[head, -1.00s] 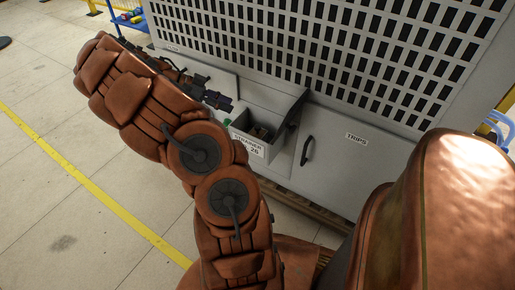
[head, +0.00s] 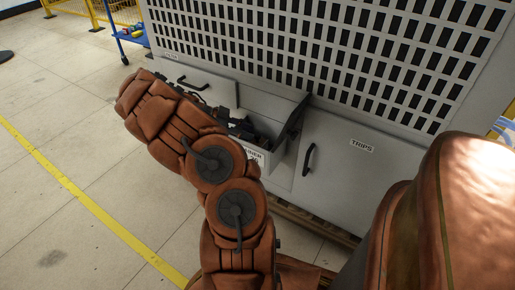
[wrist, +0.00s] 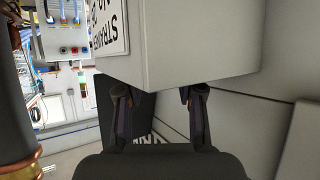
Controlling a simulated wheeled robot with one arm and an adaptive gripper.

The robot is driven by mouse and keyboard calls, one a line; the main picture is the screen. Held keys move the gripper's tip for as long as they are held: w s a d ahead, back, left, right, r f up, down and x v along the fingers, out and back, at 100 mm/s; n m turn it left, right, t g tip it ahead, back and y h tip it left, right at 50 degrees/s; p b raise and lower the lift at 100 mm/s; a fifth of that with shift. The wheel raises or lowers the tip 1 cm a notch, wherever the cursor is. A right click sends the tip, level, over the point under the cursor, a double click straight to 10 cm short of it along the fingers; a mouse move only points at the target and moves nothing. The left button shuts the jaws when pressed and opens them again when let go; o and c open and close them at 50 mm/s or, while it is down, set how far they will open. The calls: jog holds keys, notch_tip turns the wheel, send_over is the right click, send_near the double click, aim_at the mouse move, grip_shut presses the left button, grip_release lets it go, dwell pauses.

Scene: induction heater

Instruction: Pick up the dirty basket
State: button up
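My gripper (wrist: 157,100) is open and empty in the wrist view, its two dark fingers well apart. The fingertips are at the edge of the pale grey strainer drawer (wrist: 200,45); I cannot tell whether they touch it. In the head view, the dark gripper (head: 242,129) is at the open drawer (head: 284,165), partly hidden behind my arm. Dark contents show inside the drawer, but I cannot make out the dirty basket among them. The basket is not visible in the wrist view.
The grey cabinet (head: 340,190) has a perforated upper panel and a closed TRIPS door (head: 360,146) with a black handle (head: 308,159) right of the drawer. A blue cart (head: 128,35) stands at back left. The floor at left is clear.

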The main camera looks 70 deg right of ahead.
aim_at(258, 143)
jog(key=x, duration=0.2)
jog(key=shift+s+d+f, duration=0.1)
jog(key=shift+s+f, duration=0.05)
jog(key=shift+s, duration=0.05)
grip_shut()
dwell(0.4)
